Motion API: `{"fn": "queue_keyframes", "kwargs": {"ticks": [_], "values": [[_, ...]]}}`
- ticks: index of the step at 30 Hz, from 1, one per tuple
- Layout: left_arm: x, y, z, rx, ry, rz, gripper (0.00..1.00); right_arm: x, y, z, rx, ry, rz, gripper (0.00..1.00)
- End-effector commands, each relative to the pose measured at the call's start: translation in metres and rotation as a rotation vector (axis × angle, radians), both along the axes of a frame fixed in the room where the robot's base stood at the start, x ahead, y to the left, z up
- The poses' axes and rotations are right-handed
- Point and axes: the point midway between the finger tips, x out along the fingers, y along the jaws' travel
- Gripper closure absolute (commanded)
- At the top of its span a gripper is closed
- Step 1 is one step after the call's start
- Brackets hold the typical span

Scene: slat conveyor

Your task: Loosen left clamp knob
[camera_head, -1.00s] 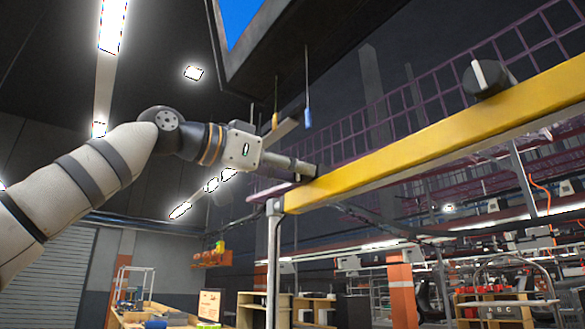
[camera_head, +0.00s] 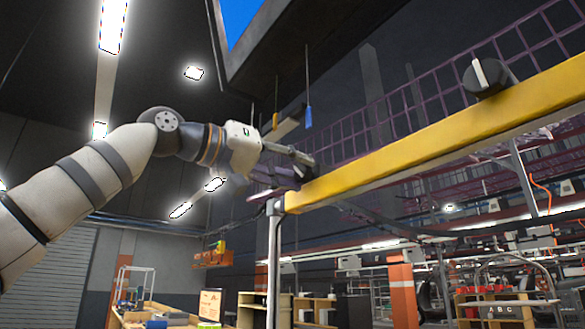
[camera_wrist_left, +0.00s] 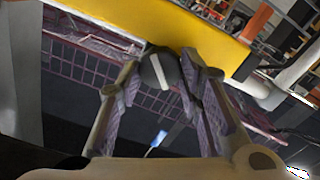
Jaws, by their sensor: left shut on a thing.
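The left clamp knob (camera_wrist_left: 157,71) is round and black with a pale bar across its face. In the left wrist view it sits between my two finger pads, against the yellow beam. My left gripper (camera_head: 301,165) is shut on this knob at the left end of the beam. In the head view the gripper's fingers mostly hide the knob. My right gripper is not in view.
The yellow beam (camera_head: 420,143) runs up to the right from a grey post (camera_head: 273,260). A second black knob (camera_head: 489,77) with a pale bar sits farther right on the beam. Two thin hanging tools, one with a blue handle (camera_head: 308,116), hang behind the gripper.

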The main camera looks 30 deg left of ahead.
Motion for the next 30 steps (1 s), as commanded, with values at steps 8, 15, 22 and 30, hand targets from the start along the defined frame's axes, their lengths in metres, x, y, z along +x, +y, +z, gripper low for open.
{"fn": "queue_keyframes", "kwargs": {"ticks": [8, 15, 22, 30], "values": [[0.0006, 0.0001, -0.0014, -0.239, 0.102, -0.002, 0.95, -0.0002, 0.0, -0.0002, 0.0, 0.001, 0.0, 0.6], [0.0007, 0.0004, -0.0021, -0.44, 0.187, -0.001, 0.95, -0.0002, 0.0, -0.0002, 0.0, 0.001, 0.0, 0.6], [0.001, 0.0007, -0.0025, -0.597, 0.252, -0.001, 0.95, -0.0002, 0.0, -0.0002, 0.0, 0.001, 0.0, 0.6], [0.0012, 0.0011, -0.0027, -0.714, 0.301, 0.0, 0.95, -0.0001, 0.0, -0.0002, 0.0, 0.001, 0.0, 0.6]]}}
